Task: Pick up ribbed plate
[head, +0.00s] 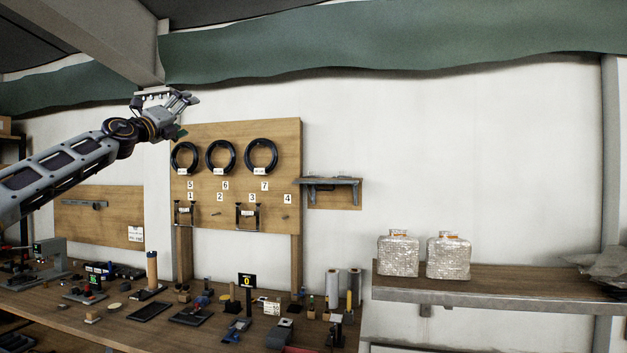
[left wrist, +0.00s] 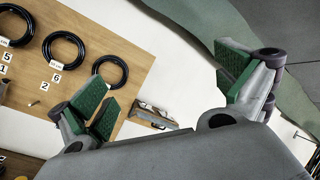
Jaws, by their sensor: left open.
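I cannot pick out a ribbed plate with certainty. Flat dark pieces lie on the workbench (head: 60,316) in the head view, one dark tray-like piece (head: 150,311) left of centre and a dark piece with a blue-topped part (head: 192,316) beside it; ribs are too small to make out. My left gripper (head: 188,116) is raised high, in front of the wall by the pegboard's upper left corner, well above the bench. In the left wrist view its green-padded fingers (left wrist: 168,85) are spread wide with nothing between them. My right gripper is not in view.
A wooden pegboard (head: 240,150) with black rings (head: 261,156) and number labels stands behind the bench. A small bracket shelf (head: 332,183) is to its right. Two wrapped, bottle-shaped items (head: 398,256) stand on the right shelf (head: 500,283). The bench is cluttered with tools.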

